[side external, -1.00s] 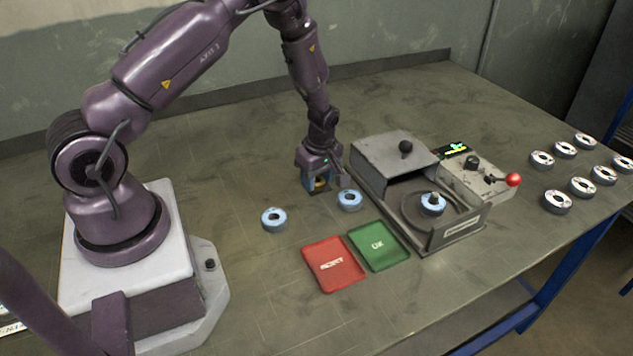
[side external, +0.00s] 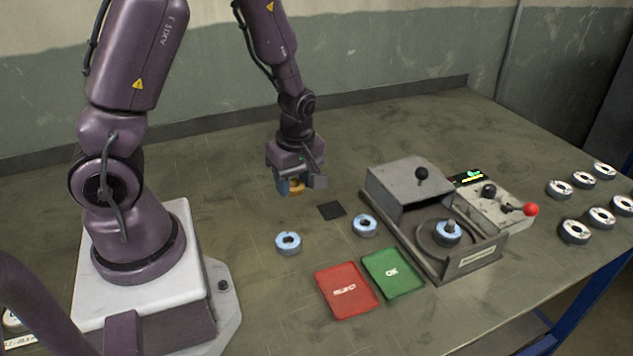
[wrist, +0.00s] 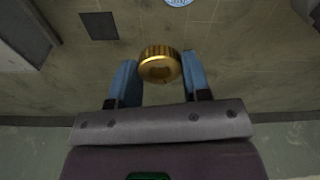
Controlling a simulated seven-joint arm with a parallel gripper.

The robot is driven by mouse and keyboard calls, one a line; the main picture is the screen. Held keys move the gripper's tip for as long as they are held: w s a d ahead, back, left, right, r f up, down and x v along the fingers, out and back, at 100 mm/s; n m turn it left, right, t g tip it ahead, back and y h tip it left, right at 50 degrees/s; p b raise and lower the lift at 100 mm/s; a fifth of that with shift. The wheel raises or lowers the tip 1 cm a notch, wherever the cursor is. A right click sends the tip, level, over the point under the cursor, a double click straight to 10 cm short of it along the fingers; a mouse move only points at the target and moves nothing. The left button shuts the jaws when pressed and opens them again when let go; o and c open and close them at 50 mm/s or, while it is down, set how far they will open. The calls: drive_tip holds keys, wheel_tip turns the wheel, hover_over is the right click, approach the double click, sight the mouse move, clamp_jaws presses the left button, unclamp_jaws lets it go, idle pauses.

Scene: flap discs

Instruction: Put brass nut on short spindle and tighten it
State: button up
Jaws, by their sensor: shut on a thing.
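My gripper (side external: 294,186) is shut on the brass nut (side external: 298,187) and holds it above the table, left of and behind a small black square pad (side external: 331,210). In the wrist view the knurled brass nut (wrist: 160,66) sits between the two blue fingers of my gripper (wrist: 160,72). The short spindle (side external: 448,226) stands inside the open grey machine housing (side external: 472,262). A blue flap disc (side external: 445,237) sits around the spindle. The spindle is not in the wrist view.
Two blue discs (side external: 288,242) (side external: 365,225) lie on the table before my gripper. The red REJECT tray (side external: 347,306) and green OK tray (side external: 392,285) are in front. A grey hood (side external: 408,180) and red-knobbed lever (side external: 530,209) flank the spindle. Several discs (side external: 575,231) lie at right.

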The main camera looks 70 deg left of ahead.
drive_tip(key=s+r, duration=0.1)
drive_tip(key=s, duration=0.1)
drive_tip(key=m+t, duration=0.1)
drive_tip(key=m, duration=1.1)
hover_over(452, 222)
drive_tip(key=shift+s+f, duration=0.15)
drive_tip(key=shift+f, duration=2.45)
drive_tip(key=shift+f, duration=0.95)
